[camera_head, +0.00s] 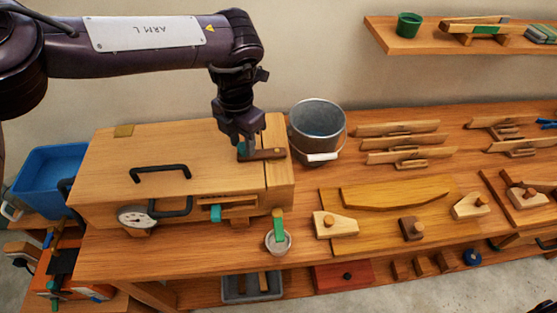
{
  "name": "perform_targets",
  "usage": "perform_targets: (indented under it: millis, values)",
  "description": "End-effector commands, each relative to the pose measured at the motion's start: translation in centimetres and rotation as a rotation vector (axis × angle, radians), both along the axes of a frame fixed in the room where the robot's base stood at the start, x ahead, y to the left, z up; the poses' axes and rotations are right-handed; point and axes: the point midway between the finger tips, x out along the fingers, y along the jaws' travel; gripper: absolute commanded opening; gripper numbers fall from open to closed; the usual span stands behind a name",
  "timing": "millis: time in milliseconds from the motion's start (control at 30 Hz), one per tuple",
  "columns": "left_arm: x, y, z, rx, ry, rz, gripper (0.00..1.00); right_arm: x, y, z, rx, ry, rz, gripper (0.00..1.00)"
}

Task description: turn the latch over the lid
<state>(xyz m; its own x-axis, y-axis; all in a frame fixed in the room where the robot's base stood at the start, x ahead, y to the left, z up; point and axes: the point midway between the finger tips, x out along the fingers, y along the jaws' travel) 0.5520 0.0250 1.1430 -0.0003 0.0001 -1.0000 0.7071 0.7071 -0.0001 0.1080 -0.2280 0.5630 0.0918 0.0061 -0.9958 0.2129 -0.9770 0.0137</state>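A wooden chest (100,215) stands at the left of the bench with its flat lid (118,155) down. The lid has a black handle (160,169). A brown wooden latch (267,154) lies near the lid's right edge, lengthwise left to right, reaching over the seam onto the fixed strip (278,178). My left gripper (243,147) points down at the latch's left end, by a small teal part. The fingers partly hide that end, and I cannot tell whether they grip it. My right gripper is not in view.
A metal bucket (317,125) stands just right of the chest. A small cup (279,242) with a green-handled tool is in front. Wooden planes and blocks fill the right of the bench (420,112). A blue bin (48,176) is at the left.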

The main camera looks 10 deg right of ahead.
Motion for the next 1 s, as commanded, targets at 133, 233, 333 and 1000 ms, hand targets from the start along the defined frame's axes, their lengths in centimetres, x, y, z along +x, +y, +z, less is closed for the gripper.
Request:
perform_targets:
  millis: [133,233,333,1000]
  values:
    - [0.0,0.0,0.6,0.000,0.000,0.000,0.35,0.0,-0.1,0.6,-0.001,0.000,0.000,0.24]
    - [0.0,0.0,1.6,-0.001,-0.001,0.000,0.35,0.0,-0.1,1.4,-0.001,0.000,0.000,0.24]
    - [0.0,0.0,2.7,-0.001,-0.001,0.001,0.35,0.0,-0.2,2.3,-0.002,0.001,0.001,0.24]
    - [0.0,0.0,8.8,-0.001,-0.002,0.001,0.35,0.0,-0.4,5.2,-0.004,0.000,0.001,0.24]
